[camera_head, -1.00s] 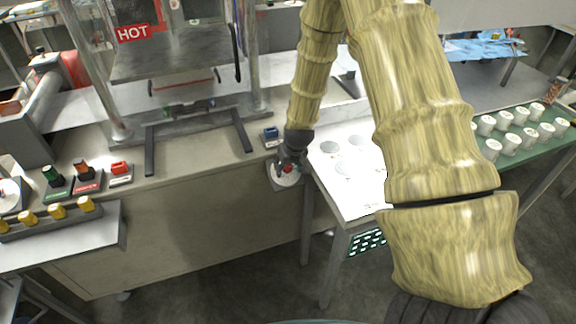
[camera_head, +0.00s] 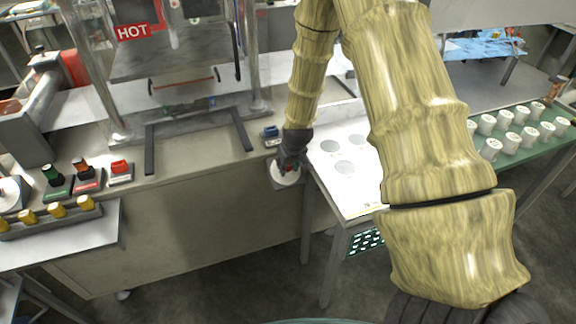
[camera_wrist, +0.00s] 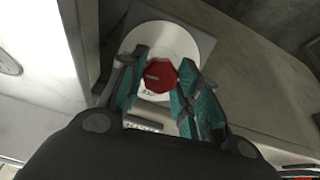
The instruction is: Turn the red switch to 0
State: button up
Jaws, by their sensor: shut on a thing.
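The red switch (camera_wrist: 160,76) is an octagonal red knob with a pale mark on its face. It sits on a round white dial (camera_wrist: 172,40) with a grey square backing plate, on the front of the bench. My gripper (camera_wrist: 163,68) has its two teal fingers on either side of the knob and is shut on it. In the head view, the red knob (camera_head: 289,168) shows only as a small patch under my dark gripper (camera_head: 290,163). The white dial (camera_head: 284,181) shows partly below it. The dial markings are too blurred to read.
A small blue switch (camera_head: 271,132) sits on the bench top just behind my gripper. A white panel with grey circles (camera_head: 345,190) is close on the right. A press with a HOT sign (camera_head: 132,32) stands at the back left. Green, orange and red controls (camera_head: 120,167) are far left.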

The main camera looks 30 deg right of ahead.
jog(key=n, duration=0.5)
jog(key=shift+h+b, duration=0.3)
jog(key=shift+b, duration=0.1)
jog(key=n, duration=0.3)
jog(key=shift+a+f+n+h+b, duration=0.1)
jog(key=shift+a+n+h+b, duration=0.05)
jog(key=shift+n+h+b, duration=0.15)
jog(key=n+b, duration=0.1)
jog(key=n, duration=0.3)
jog(key=shift+t, duration=0.3)
jog(key=shift+s+n+h+b, duration=0.1)
jog(key=shift+n+h+b, duration=0.4)
jog(key=shift+n, duration=1.3)
jog(key=o, duration=1)
